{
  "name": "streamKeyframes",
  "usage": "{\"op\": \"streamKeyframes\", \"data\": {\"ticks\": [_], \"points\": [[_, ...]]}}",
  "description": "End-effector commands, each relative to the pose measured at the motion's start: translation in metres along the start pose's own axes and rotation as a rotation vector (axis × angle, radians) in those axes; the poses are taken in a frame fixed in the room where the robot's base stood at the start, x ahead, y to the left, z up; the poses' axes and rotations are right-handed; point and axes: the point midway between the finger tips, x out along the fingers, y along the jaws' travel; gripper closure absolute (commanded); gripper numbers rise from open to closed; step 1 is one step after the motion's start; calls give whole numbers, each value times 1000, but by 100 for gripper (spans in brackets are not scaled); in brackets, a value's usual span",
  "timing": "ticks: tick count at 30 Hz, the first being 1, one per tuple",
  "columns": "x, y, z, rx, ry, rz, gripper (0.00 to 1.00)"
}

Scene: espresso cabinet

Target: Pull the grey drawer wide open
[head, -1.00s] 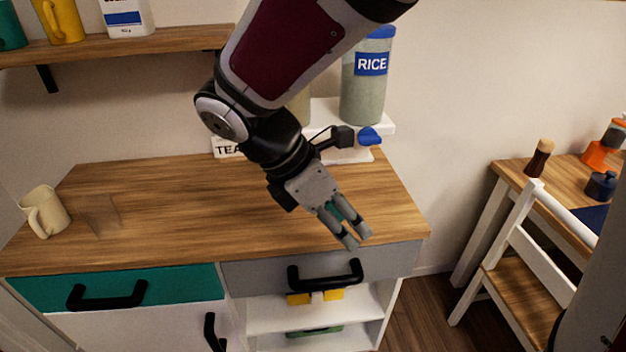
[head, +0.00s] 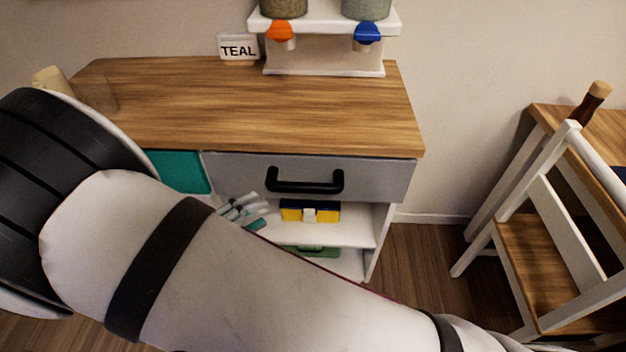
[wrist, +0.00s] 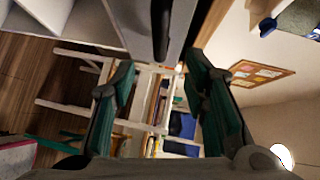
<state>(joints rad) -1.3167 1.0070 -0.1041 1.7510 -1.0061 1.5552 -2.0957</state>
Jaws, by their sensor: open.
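The grey drawer (head: 372,178) is at the upper right of the cabinet, under the wooden top, and its front looks closed. Its black bar handle (head: 305,186) is clear in the head view. My gripper (head: 242,208) is to the left of the handle and a little lower, partly hidden behind my arm. In the wrist view my gripper (wrist: 166,95) is open, with nothing between its teal-padded fingers. The black handle (wrist: 161,22) shows ahead at the top of that view, beside the grey drawer front (wrist: 180,28), apart from the fingers.
A teal drawer (head: 180,171) is to the left, partly behind my arm. A white chair (head: 545,235) stands right, with free floor (head: 415,262) between.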

Motion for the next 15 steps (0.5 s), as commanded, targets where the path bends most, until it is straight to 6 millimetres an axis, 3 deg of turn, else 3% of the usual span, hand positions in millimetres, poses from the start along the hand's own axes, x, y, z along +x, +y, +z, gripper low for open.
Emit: {"op": "streamKeyframes", "data": {"ticks": [5, 15], "points": [[20, 0, 0, -1, 3, -1, 59], [86, 0, -1, 0, 5, 0, 59]]}}
